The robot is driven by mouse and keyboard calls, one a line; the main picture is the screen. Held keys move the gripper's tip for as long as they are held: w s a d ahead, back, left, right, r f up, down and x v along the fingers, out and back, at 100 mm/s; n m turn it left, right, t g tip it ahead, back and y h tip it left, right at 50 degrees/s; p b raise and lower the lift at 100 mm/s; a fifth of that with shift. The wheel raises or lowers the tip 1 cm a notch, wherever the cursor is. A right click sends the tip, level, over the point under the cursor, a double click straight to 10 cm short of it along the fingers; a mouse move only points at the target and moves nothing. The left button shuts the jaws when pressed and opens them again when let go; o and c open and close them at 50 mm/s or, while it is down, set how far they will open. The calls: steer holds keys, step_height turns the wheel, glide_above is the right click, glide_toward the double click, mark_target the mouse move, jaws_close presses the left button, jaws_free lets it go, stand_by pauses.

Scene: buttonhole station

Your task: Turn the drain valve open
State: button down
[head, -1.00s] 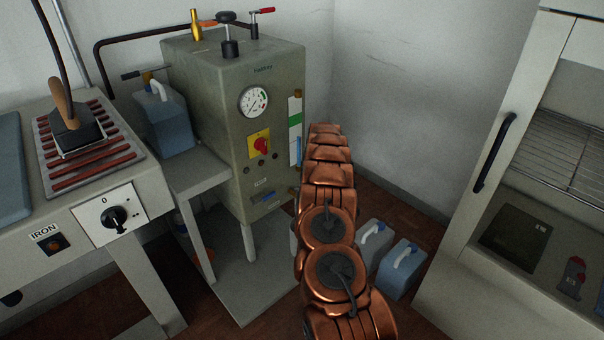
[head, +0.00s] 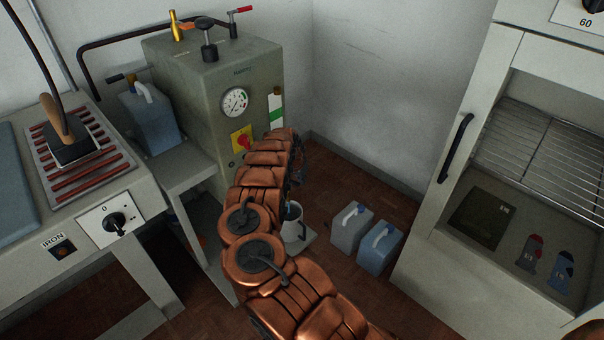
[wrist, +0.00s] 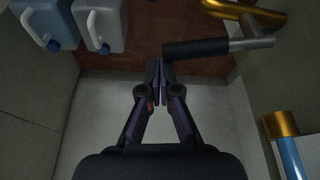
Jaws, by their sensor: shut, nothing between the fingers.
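In the wrist view, a lever with a black grip (wrist: 195,48) runs left from a metal arm joined to a brass pipe (wrist: 245,12); it looks like the drain valve's handle. My gripper (wrist: 158,70) is shut and empty, its fingertips just left of and below the grip's free end. I cannot tell whether they touch it. In the head view, the grey boiler cabinet (head: 190,95) has a round gauge (head: 235,102) and a red knob on a yellow plate (head: 242,140). My copper arm hides its lower front and the drain valve there.
Two jugs (head: 350,228) (head: 380,248) stand on the floor right of my arm. A pale pitcher (head: 293,224) stands beside my arm. A blue tube with a brass cap (wrist: 283,125) is at the wrist view's lower right. A cabinet with racks (head: 540,150) borders the right.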

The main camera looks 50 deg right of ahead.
steer(key=shift+s+a+r+p, duration=0.1)
steer(key=shift+s+a+p, duration=0.15)
steer(key=shift+a+p, duration=0.65)
steer(key=shift+s+a, duration=0.15)
steer(key=shift+a, duration=0.25)
steer(key=shift+a+p, duration=0.1)
steer(key=shift+p, duration=0.2)
steer(key=p+v, duration=0.8)
steer(key=v, duration=0.1)
steer(key=shift+w+r+p, duration=0.35)
steer(key=shift+w+r, duration=0.1)
steer(key=shift+w, duration=0.2)
